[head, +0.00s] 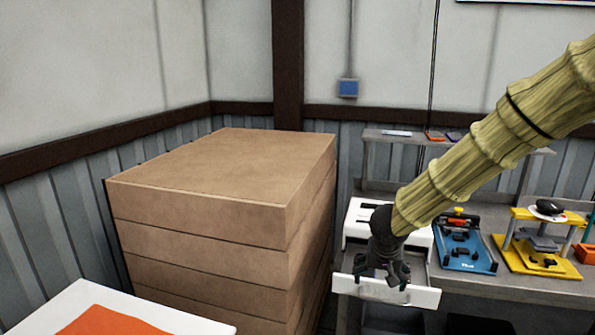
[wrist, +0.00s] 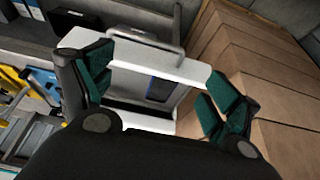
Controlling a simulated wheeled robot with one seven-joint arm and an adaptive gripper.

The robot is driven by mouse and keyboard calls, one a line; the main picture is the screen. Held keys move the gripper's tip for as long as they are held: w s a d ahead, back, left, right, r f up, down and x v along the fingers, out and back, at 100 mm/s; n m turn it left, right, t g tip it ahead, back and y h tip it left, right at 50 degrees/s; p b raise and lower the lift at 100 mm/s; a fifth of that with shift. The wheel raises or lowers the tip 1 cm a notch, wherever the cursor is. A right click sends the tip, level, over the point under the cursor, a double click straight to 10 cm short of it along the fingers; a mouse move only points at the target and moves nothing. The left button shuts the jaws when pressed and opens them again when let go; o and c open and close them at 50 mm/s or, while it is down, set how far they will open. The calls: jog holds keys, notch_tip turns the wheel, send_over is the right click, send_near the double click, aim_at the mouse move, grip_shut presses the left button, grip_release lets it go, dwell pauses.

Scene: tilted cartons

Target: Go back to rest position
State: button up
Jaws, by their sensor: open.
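My gripper (head: 387,277) hangs at the end of my arm over the white box-like machine (head: 358,218) on the grey bench in the head view. Its fingers point down above the white front panel or tray of that machine. In the wrist view my gripper (wrist: 165,95) has its two green-padded fingers spread wide apart, with nothing between them. The white machine (wrist: 190,68) with its grey handle lies beyond the fingers. I cannot tell whether the fingertips touch it.
Stacked brown cartons (head: 220,215) stand left of the bench (head: 470,279). A blue fixture (head: 466,255) and a yellow fixture (head: 540,262) sit right of the white machine. A shelf (head: 400,138) runs behind. A white-edged orange surface (head: 110,322) is at the lower left.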

jog(key=s+d+f+n+g+h, duration=0.1)
jog(key=s+d+f, duration=0.2)
jog(key=s+f, duration=0.8)
jog(key=s+d+f+n+g+h, duration=0.15)
jog(key=s+f, duration=0.55)
jog(key=f, duration=0.8)
jog(key=s+a+f+g+y, duration=0.1)
jog(key=s+f, duration=0.5)
jog(key=s, duration=0.7)
jog(key=s+a+f+g+y, duration=0.1)
jog(key=s+f, duration=0.5)
jog(key=s, duration=0.6)
jog(key=shift+s+a+y, duration=0.4)
jog(key=shift+a+y, duration=0.25)
jog(key=shift+y, duration=0.3)
